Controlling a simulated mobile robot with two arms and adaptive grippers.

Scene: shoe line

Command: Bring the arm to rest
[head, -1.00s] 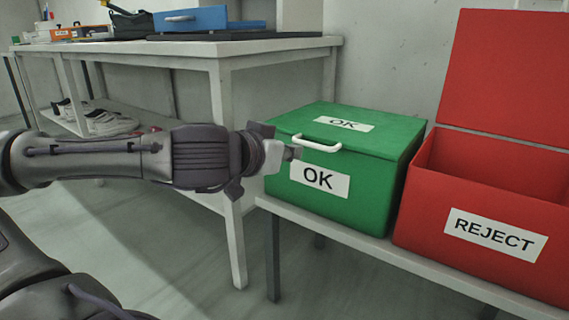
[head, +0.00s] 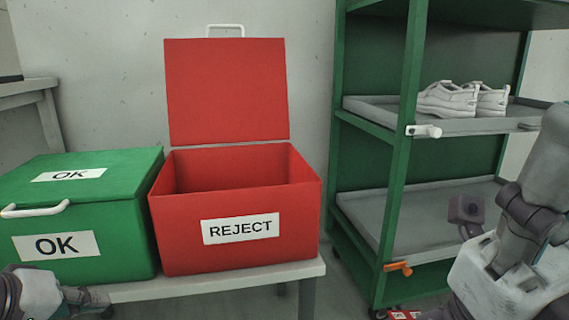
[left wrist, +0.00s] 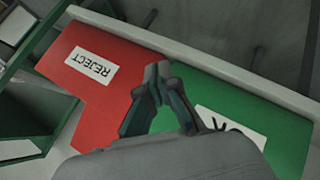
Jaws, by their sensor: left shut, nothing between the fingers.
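My left gripper (head: 88,300) is at the bottom left of the head view, in front of the green OK box. Its fingers are shut and empty. In the left wrist view the shut fingertips (left wrist: 158,72) show against the red and green boxes. My right arm comes in at the right edge of the head view. The pale body of my right gripper (head: 505,285) shows at the bottom right, but its fingers cannot be made out.
The green OK box (head: 110,215) has its lid shut. The red REJECT box (head: 180,240) beside it has its lid up. Both stand on a low bench (head: 230,282). A green rack (head: 395,150) with white shoes (head: 450,100) stands right. A table (head: 40,100) edge shows at left.

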